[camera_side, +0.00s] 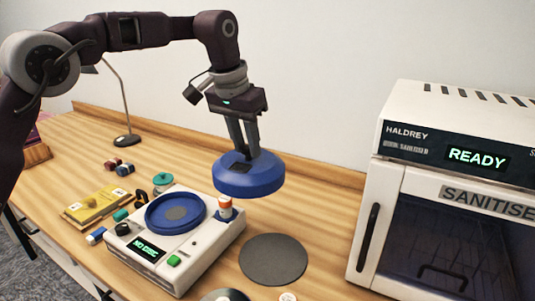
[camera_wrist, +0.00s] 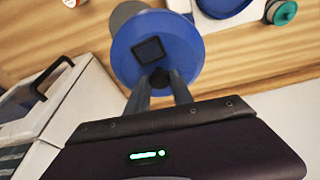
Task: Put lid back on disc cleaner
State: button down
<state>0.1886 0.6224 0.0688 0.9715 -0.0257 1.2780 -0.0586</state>
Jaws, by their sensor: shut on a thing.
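The blue round lid (camera_side: 248,180) hangs in the air in my gripper (camera_side: 247,152). My gripper is shut on the dark knob on top of the lid. The lid is above and to the right of the disc cleaner (camera_side: 208,250) in the side view. The disc cleaner is a white box with a blue round well (camera_side: 160,214), a green button and a display reading "NO DISC". In the wrist view the lid (camera_wrist: 125,60) is held by my gripper (camera_wrist: 158,80), and part of the cleaner (camera_wrist: 212,22) shows beyond it at the top.
A white steriliser cabinet (camera_side: 430,125) reading "READY" stands at the right. A dark grey round mat (camera_side: 273,260) lies right of the cleaner. An orange-and-white bottle (camera_side: 225,207) stands at the cleaner's right corner. A yellow packet (camera_side: 93,205) and small items lie to the left.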

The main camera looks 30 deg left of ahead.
jog(key=s+a+n+y, duration=0.1)
jog(key=s+a+n, duration=0.15)
jog(key=a, duration=0.75)
jog(key=s+a+n, duration=0.2)
jog(key=s+a, duration=0.2)
jog(key=a, duration=0.6)
notch_tip(320, 180, down, 12)
jog(key=shift+w+d+r, duration=0.15)
dwell(1.0)
jog(key=c, duration=0.6)
grip_release()
jog(key=shift+o, duration=0.2)
